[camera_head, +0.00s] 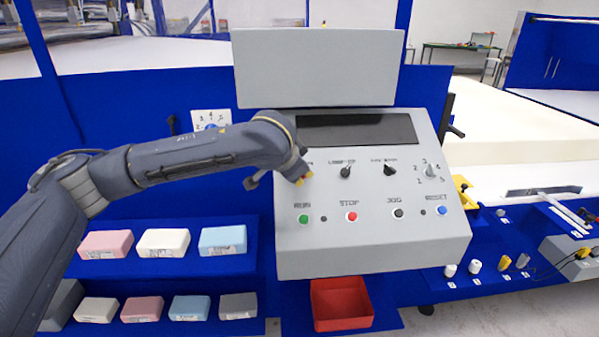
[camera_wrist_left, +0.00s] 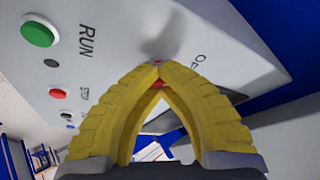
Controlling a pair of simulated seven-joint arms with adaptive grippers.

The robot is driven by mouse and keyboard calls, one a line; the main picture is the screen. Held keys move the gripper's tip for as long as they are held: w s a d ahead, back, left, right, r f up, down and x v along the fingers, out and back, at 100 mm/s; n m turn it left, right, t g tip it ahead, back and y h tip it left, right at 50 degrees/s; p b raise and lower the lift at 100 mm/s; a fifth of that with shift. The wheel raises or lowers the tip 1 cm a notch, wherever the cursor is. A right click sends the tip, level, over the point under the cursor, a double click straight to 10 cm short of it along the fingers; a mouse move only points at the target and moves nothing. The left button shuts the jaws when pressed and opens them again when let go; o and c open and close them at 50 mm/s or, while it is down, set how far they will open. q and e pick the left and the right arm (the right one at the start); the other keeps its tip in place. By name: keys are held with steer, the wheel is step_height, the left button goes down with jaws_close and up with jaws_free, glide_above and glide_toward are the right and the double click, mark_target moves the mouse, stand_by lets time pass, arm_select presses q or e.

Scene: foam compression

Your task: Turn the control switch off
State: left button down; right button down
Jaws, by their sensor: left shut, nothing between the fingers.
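A grey control panel (camera_head: 375,240) faces me. My left gripper (camera_head: 304,180) is at the upper left of its face, with its yellow fingertips close to the surface. In the left wrist view the yellow fingers (camera_wrist_left: 160,70) are shut, tips together, beside a partly hidden printed label. My right gripper is not in view.
To the right are a black selector knob (camera_head: 346,171), another black knob (camera_head: 390,169) and a grey dial (camera_head: 431,171). Below are the red STOP button (camera_head: 352,216), a black button (camera_head: 398,213) and a blue RESET button (camera_head: 442,210). A red tray (camera_head: 341,325) and foam blocks stand lower.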

arm_select(q)
steer(key=shift+n, duration=0.5)
steer(key=shift+f, duration=0.1)
steer(key=c, duration=1)
jaws_free()
steer(key=shift+o, duration=0.2)
steer(key=v, duration=1.2)
steer(key=shift+d, duration=0.2)
steer(key=shift+s+f, duration=0.1)
steer(key=shift+s, duration=0.05)
